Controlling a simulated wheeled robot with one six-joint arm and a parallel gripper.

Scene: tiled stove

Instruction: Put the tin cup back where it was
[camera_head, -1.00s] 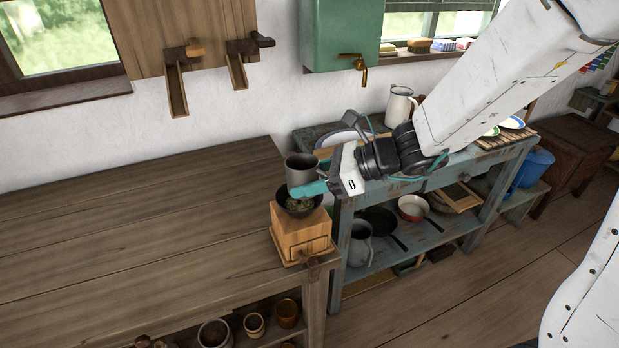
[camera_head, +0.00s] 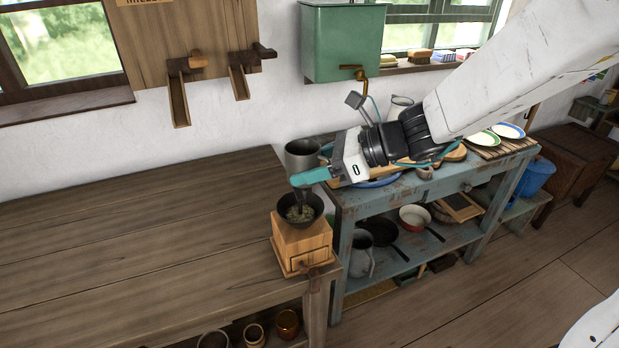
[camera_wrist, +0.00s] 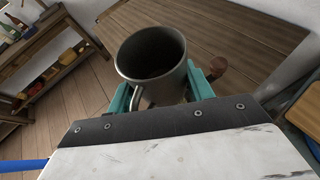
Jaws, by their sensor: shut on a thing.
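The tin cup (camera_head: 301,155) is grey metal and upright, with its open mouth upward. My gripper (camera_head: 312,178) is shut on it and holds it in the air, just behind and above the coffee grinder. In the wrist view the tin cup (camera_wrist: 152,58) sits between the teal fingers, its handle toward me, and its inside looks dark and empty. The cup's lower part is partly hidden by the fingers in the head view.
The wooden grinder (camera_head: 301,241) with a dark bowl (camera_head: 300,209) stands at the right end of the wooden table (camera_head: 130,235). The table's left is clear. A blue bench (camera_head: 400,208) with dishes stands right. A green tank (camera_head: 342,42) hangs on the wall.

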